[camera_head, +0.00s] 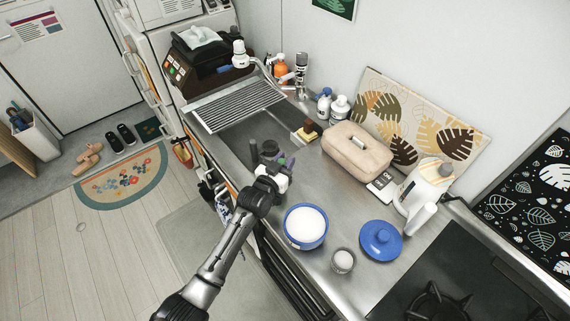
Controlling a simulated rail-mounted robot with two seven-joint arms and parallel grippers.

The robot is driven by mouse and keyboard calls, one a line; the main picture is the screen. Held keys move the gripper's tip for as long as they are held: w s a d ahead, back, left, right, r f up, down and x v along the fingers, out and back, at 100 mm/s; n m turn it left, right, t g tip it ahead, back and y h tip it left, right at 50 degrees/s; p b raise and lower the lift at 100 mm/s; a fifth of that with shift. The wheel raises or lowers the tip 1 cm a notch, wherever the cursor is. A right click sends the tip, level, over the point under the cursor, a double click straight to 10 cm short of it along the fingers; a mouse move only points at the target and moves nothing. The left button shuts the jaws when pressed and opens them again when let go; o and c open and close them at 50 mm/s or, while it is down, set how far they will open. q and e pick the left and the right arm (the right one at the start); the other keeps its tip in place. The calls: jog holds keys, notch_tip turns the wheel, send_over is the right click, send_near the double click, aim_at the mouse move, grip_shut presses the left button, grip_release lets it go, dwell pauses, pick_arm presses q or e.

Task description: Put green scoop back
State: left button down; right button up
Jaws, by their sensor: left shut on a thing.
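My left gripper (272,158) is over the near counter edge, in front of the sink, with its arm coming up from the lower left. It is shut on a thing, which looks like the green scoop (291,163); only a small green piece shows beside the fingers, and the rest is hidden. A blue round canister (307,244) full of white powder stands open on the counter to the right of and nearer than the gripper. Its blue lid (380,240) lies apart on the counter. My right gripper is not in view.
A small glass (343,261) of white powder stands between canister and lid. A beige case (358,151), a white jug (428,182) and a leaf-pattern board (425,119) stand behind. The stove (440,290) is at the lower right. The counter between sink and canister is mostly clear.

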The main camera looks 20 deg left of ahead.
pick_arm(q)
jog(key=shift+r, duration=0.15)
jog(key=shift+f, duration=0.35)
jog(key=c, duration=0.9)
grip_release()
